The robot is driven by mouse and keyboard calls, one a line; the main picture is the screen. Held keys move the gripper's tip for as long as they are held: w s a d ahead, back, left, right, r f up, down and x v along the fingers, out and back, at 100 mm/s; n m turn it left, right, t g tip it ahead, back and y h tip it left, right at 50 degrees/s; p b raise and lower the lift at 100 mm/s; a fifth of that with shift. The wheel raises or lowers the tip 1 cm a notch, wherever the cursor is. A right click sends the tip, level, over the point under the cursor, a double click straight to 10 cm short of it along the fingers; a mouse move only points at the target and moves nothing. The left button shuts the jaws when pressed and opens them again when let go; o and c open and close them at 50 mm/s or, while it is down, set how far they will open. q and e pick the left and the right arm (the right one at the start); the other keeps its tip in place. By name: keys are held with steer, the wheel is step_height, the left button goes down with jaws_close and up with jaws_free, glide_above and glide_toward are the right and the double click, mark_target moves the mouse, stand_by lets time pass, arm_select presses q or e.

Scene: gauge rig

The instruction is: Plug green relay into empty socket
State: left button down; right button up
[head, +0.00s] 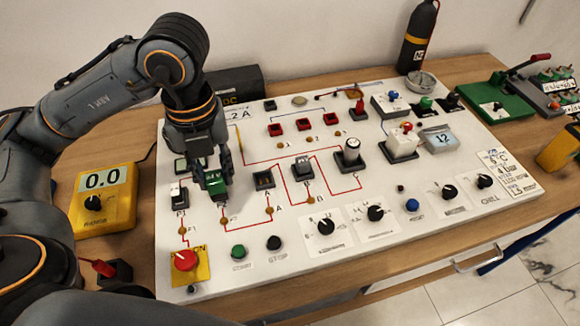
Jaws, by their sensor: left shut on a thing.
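The green relay (216,186) is a small block with pale lettering, on the left part of the white panel (330,262). My left gripper (216,178) comes down from above and is shut on it. The gripper covers part of the relay, and what lies under it is hidden. I cannot tell whether the relay touches the panel. A dark square socket (263,180) with nothing plugged in sits just right of the relay, in the same row, on the red line above A. My right gripper is not in view.
A switch (178,194) stands left of the relay. A red emergency button (186,260) and a yellow meter (104,203) are at the left.

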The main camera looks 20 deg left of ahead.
arm_select(q)
steer(key=w+f+p, duration=0.1)
steer(key=w+f, duration=0.2)
steer(key=w, duration=0.1)
steer(key=w+d+f+p, duration=0.1)
steer(key=w+f, duration=0.2)
steer(key=w, duration=0.1)
steer(key=w+f+p, duration=0.1)
steer(key=w+f, duration=0.2)
steer(key=w, duration=0.1)
steer(key=shift+w+d, duration=0.15)
steer(key=shift+w, duration=0.15)
steer(key=shift+w+f, duration=0.2)
step_height(320, 180, down, 3)
steer(key=shift+w+p, duration=0.15)
steer(key=shift+p, duration=0.7)
steer(key=shift+f, duration=0.25)
steer(key=shift+f+b, duration=0.25)
steer(key=shift+b, duration=0.05)
steer(key=c, duration=1.1)
jaws_free()
steer(key=shift+r, duration=0.1)
steer(key=shift+o, duration=0.2)
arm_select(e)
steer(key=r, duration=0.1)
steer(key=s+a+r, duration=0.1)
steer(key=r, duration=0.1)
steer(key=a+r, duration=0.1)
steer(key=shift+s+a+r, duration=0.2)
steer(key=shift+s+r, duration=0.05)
